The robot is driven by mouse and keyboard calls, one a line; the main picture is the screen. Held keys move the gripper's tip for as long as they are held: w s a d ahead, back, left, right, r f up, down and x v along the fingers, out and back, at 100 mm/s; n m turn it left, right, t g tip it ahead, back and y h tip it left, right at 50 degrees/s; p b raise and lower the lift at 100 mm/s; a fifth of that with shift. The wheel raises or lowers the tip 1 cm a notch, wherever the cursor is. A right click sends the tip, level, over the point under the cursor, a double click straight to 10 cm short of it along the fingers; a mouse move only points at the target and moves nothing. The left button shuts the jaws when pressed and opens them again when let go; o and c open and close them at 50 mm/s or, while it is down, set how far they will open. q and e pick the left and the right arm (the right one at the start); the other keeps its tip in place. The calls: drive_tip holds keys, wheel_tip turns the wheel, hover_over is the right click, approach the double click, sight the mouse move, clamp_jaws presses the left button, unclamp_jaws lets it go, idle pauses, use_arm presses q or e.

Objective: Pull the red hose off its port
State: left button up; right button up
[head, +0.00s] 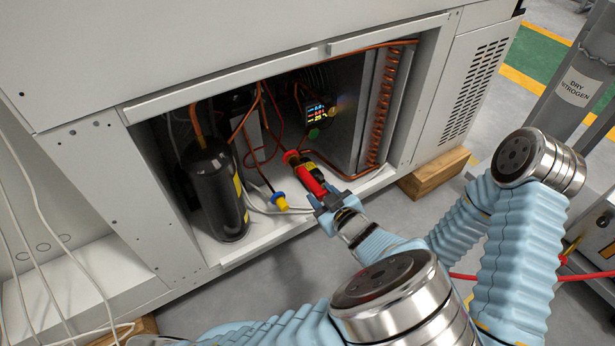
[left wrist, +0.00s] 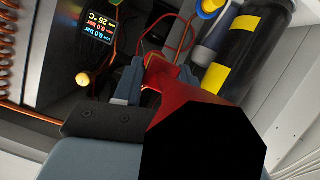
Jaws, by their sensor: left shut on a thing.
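A short, thick red piece (head: 306,174), which looks like the red hose's end, lies tilted inside the open cabinet bay. A black and yellow part is beside it. My left gripper (head: 330,200) is at its near end, just at the bay's front lip. In the left wrist view, the fingers (left wrist: 158,85) are shut on the red piece (left wrist: 185,95), whose black near end covers much of the lower picture. A thin red line runs up from it into the bay. The port is hidden, so I cannot tell whether the hose is still joined to it. My right gripper is out of view.
A lit gauge display (head: 318,110) is behind. Copper coils (head: 385,105) line the right side. A wooden block (head: 434,175) supports the cabinet.

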use_arm(q)
drive_tip(key=shift+s, duration=0.1)
clamp_jaws()
drive_tip(key=shift+s+d, duration=0.1)
drive_tip(key=shift+d, duration=0.05)
drive_tip(key=shift+s+d+p, duration=0.35)
drive_tip(key=shift+s+p, duration=0.1)
drive_tip(key=shift+p, duration=0.1)
drive_tip(key=shift+s+d+p, duration=0.45)
drive_tip(key=shift+s+d, duration=0.1)
drive_tip(key=shift+s, duration=0.25)
drive_tip(key=shift+s+d+p, duration=0.55)
drive_tip(key=shift+s+d, duration=0.35)
drive_tip(key=shift+s, duration=0.3)
